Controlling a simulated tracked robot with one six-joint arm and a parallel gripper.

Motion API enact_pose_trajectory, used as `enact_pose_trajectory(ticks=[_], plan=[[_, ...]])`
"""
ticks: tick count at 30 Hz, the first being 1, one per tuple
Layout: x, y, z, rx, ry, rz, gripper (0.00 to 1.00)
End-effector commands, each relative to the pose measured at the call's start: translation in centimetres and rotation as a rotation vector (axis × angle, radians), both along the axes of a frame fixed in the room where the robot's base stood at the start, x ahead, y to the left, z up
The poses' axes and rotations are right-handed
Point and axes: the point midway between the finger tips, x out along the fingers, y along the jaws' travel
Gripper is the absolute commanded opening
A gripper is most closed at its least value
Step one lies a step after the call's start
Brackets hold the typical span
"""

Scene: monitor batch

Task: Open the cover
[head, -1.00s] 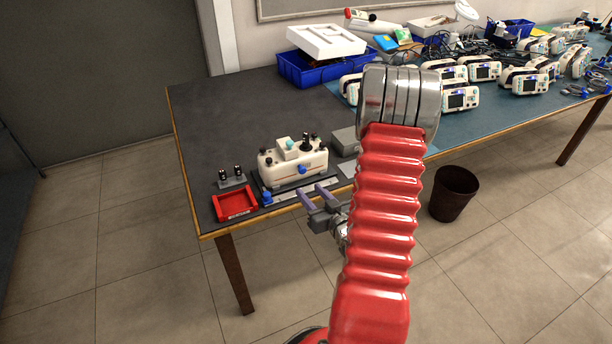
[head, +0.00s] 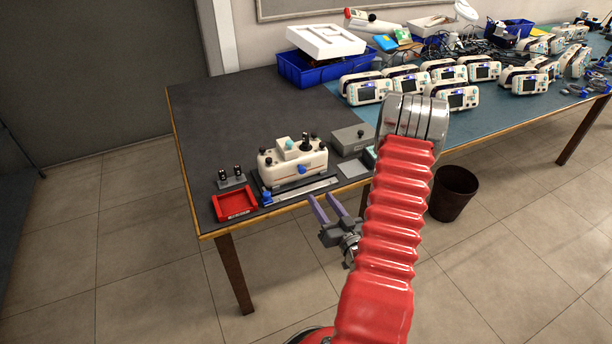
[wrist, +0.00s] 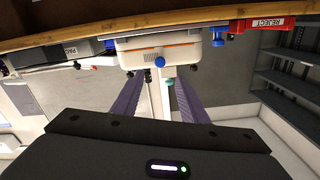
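A cream-white device (head: 292,162) with black knobs and a blue knob (head: 302,169) on its front sits on a dark base near the table's front edge. It also appears upside down in the wrist view (wrist: 190,54). I cannot tell which part is the cover; the white top block (head: 296,150) and a grey box with a black knob (head: 348,141) to its right are both in view. My gripper (head: 324,203) is open and empty in front of the table edge, apart from the device. Its two purple fingers spread apart in the wrist view (wrist: 158,88).
A red tray (head: 236,216) labelled reject in the wrist view stands left of the device, with a small grey black-knobbed fixture (head: 231,182) behind it. A flat grey plate (head: 353,169) lies to the right.

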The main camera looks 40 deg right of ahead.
Motion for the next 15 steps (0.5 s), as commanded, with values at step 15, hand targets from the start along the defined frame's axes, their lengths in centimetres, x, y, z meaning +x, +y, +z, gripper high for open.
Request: enact_pose_trajectory(ticks=[15], plan=[[7.2, -2.0, 0.1, -0.003, -0.002, 0.002, 0.40]])
